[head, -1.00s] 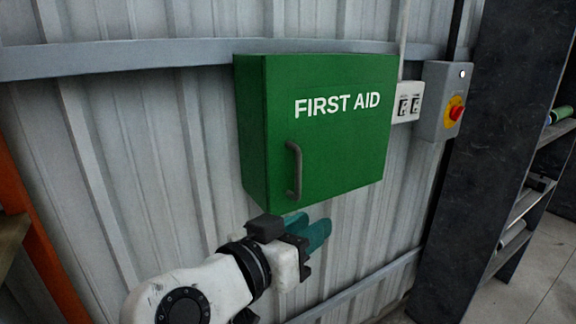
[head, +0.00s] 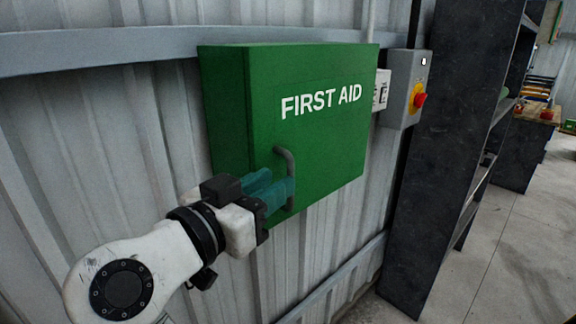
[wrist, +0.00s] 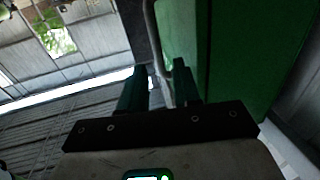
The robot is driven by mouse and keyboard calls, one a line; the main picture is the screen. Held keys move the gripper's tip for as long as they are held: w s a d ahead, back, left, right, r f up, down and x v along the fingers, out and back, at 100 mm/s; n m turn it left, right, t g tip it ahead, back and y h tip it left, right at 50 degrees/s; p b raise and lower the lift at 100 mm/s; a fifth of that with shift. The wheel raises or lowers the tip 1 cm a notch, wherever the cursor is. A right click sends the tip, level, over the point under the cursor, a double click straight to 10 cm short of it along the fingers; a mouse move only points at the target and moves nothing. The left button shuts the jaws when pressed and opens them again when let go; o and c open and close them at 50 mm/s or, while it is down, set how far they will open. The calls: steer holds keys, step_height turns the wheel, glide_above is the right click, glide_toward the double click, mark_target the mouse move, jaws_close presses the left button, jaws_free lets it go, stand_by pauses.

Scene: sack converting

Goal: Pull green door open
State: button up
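The green door (head: 325,140) is the front of a wall-mounted FIRST AID cabinet and looks closed. Its grey bar handle (head: 287,158) is upright near the door's left edge. My gripper (head: 276,190) is at the handle's lower part, with its teal fingers reaching toward it from the left. In the wrist view, the fingers (wrist: 159,85) are apart, with a visible gap. The handle (wrist: 152,30) runs down toward that gap, close to the right finger. Whether either finger touches it cannot be told.
A grey switch box (head: 406,88) with a red button is on the wall right of the cabinet. A dark shelf unit (head: 450,130) stands farther right. A horizontal grey rail (head: 100,45) crosses the corrugated wall. Open floor (head: 500,250) lies at the right.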

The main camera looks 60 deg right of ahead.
mark_target(290, 209)
steer(key=shift+s+d+p, duration=0.15)
steer(key=shift+d+p, duration=0.1)
steer(key=shift+d, duration=1.05)
steer(key=shift+s+d+p, duration=0.1)
steer(key=shift+d+p, duration=0.15)
steer(key=shift+d, duration=1.05)
steer(key=shift+c, duration=0.3)
jaws_close()
